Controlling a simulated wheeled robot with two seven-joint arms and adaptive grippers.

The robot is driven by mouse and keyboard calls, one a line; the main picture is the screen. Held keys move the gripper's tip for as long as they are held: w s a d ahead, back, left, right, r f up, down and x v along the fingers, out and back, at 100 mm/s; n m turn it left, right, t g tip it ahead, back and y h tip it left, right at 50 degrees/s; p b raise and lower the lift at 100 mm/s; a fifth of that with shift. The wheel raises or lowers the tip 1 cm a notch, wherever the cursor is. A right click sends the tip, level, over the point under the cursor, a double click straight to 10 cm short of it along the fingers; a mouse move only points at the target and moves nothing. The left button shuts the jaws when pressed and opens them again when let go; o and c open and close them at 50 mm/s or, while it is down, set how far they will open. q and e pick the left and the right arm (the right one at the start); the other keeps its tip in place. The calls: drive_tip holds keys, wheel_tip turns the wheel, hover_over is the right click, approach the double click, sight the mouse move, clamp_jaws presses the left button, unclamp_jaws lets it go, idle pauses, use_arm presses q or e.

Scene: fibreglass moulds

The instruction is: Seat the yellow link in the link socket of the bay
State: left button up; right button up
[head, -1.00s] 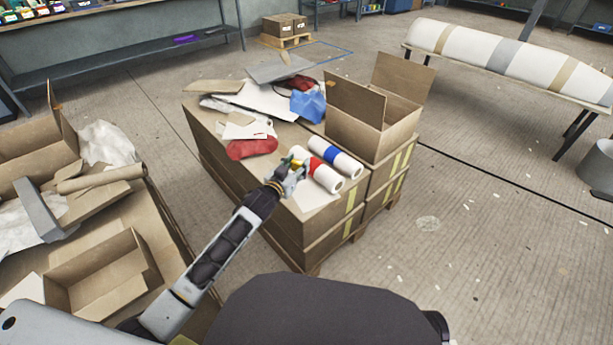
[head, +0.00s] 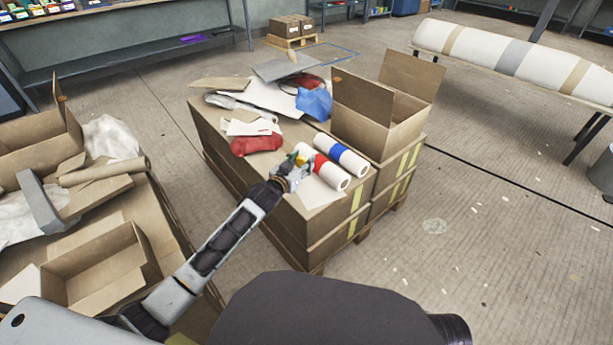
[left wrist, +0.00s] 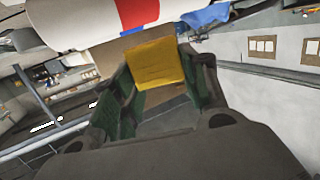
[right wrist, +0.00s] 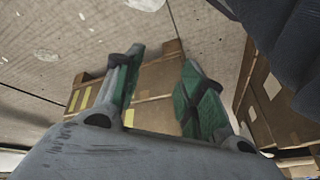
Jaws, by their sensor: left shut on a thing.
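The yellow link (left wrist: 157,64) shows in the left wrist view as a flat yellow block between the green-padded fingers of my left gripper (left wrist: 155,85). In the head view my left gripper (head: 296,172) is at the near left end of the white rolls, above the cardboard stack, with a small patch of yellow at its tip. I cannot tell how high it is above the boxes. My right gripper (right wrist: 157,95) shows only in the right wrist view; its fingers are apart and empty, facing a pallet and the floor. I cannot make out the bay or its link socket.
White rolls with a red band (head: 325,166) and a blue band (head: 347,158) lie close to my left gripper. A red bag (head: 257,144), loose sheets and an open carton (head: 378,125) crowd the stack top. More open cartons (head: 100,262) stand at left.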

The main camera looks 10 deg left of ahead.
use_arm(q)
drive_tip(key=b, duration=0.2)
hover_over(302, 189)
wheel_tip(302, 189, down, 6)
drive_tip(key=shift+w+r, duration=0.1)
drive_tip(key=shift+r, duration=0.05)
use_arm(e)
drive_tip(key=shift+t+y, duration=0.4)
drive_tip(key=shift+t, duration=0.1)
drive_tip(key=f, duration=0.1)
drive_tip(key=a+f, duration=0.1)
drive_tip(key=f, duration=0.3)
drive_tip(key=shift+w+a+f, duration=0.15)
drive_tip(key=shift+w+a, duration=0.05)
drive_tip(key=shift+w, duration=0.05)
use_arm(q)
drive_tip(key=shift+f+b, duration=0.4)
drive_tip(key=shift+f, duration=0.2)
drive_tip(key=shift+f+b, duration=0.4)
drive_tip(key=shift+f, duration=0.9)
use_arm(e)
drive_tip(key=shift+a+f+m+t+y, duration=0.15)
drive_tip(key=shift+a+f+m+t, duration=0.05)
drive_tip(key=shift+f, duration=0.7)
drive_tip(key=shift+a+f+m+t+y, duration=0.15)
drive_tip(key=shift+f+m+t, duration=0.05)
drive_tip(key=shift+f, duration=0.65)
use_arm(q)
drive_tip(key=shift+f, duration=0.15)
